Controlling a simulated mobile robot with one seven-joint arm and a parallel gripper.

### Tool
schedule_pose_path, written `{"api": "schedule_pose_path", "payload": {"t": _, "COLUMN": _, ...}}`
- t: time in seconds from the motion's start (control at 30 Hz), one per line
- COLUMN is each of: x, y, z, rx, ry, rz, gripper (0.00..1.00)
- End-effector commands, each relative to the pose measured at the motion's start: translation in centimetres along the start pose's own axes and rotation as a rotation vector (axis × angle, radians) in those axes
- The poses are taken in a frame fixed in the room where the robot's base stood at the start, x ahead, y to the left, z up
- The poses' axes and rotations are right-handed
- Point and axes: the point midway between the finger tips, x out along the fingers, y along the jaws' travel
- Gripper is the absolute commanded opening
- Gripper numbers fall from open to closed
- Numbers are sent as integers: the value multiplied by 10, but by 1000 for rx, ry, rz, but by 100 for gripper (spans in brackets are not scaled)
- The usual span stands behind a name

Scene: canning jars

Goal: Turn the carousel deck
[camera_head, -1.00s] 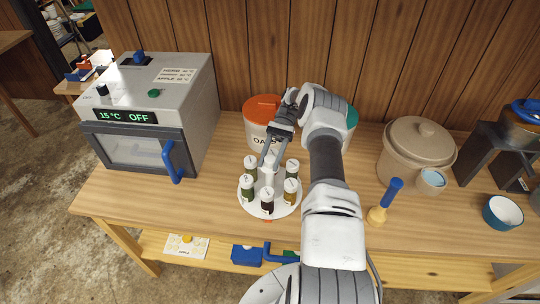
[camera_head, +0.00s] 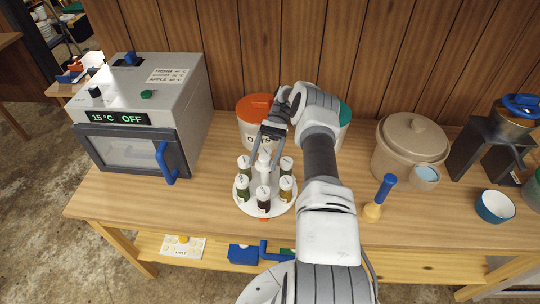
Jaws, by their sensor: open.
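The carousel deck (camera_head: 276,209) is a round white disc on the wooden counter. Several small jars with white lids stand in a ring on it, among them a dark one (camera_head: 263,202) at the front and an amber one (camera_head: 286,188) at the right. A white post (camera_head: 263,168) rises at its middle. My gripper (camera_head: 267,152) is open and points down over the back of the deck, close to the post and rear jars. I cannot tell whether it touches them. My gripper and arm hide part of the deck's back.
An orange-lidded canister (camera_head: 254,108) stands behind my gripper, with a teal-lidded one (camera_head: 345,115) beside it. An oven (camera_head: 130,150) reading 15 °C OFF is at left. A beige crock (camera_head: 407,150), a blue-handled tool (camera_head: 379,198) and a bowl (camera_head: 495,207) are at right.

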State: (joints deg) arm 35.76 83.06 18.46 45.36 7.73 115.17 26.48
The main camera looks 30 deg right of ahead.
Motion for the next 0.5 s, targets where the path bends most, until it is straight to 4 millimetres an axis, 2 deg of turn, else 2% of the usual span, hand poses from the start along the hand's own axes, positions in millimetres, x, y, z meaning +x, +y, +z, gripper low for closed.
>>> {"api": "schedule_pose_path", "payload": {"t": 0.17, "x": -9, "y": 0, "z": 18, "rx": -2, "ry": 2, "rz": -3, "gripper": 74}}
{"api": "schedule_pose_path", "payload": {"t": 0.3, "x": -20, "y": 0, "z": 45, "rx": -4, "ry": 1, "rz": -3, "gripper": 74}}
{"api": "schedule_pose_path", "payload": {"t": 0.37, "x": -19, "y": 13, "z": 43, "rx": 2, "ry": 3, "rz": -1, "gripper": 74}}
{"api": "schedule_pose_path", "payload": {"t": 0.5, "x": -24, "y": 37, "z": 56, "rx": 2, "ry": 3, "rz": -1, "gripper": 74}}
